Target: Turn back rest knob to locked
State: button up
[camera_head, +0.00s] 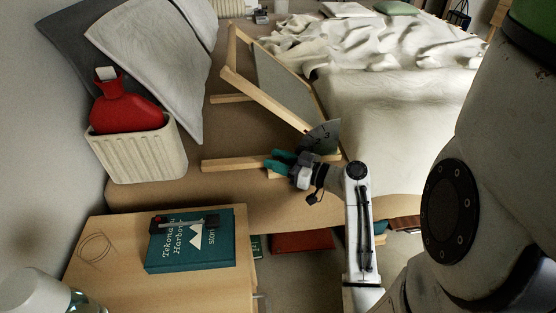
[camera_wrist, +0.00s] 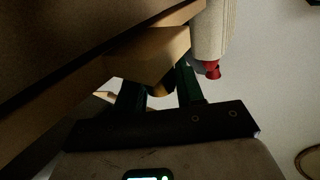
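The back rest (camera_head: 282,84) is a wooden frame with a grey panel, tilted up on the bed. A dark dial plate with numbers (camera_head: 322,136) sits at its lower near corner, above a wooden base rail (camera_head: 232,164). My gripper (camera_head: 278,161) has teal fingers and reaches to this rail from the near side. In the wrist view, my gripper (camera_wrist: 161,92) has its fingers apart under a wooden block (camera_wrist: 150,58). A small dark rounded part, perhaps the knob (camera_wrist: 160,89), shows between them. Whether the fingers press on it is unclear. The knob's setting is hidden.
A nightstand (camera_head: 205,288) with a teal book (camera_head: 190,252) stands at front left. A ribbed cream bin (camera_head: 140,153) holding a red hot-water bottle (camera_head: 122,112) is at left, near grey pillows (camera_head: 160,50). A white blanket (camera_head: 385,55) covers the bed's right.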

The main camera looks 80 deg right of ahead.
jog(key=c, duration=0.4)
jog(key=shift+c, duration=0.2)
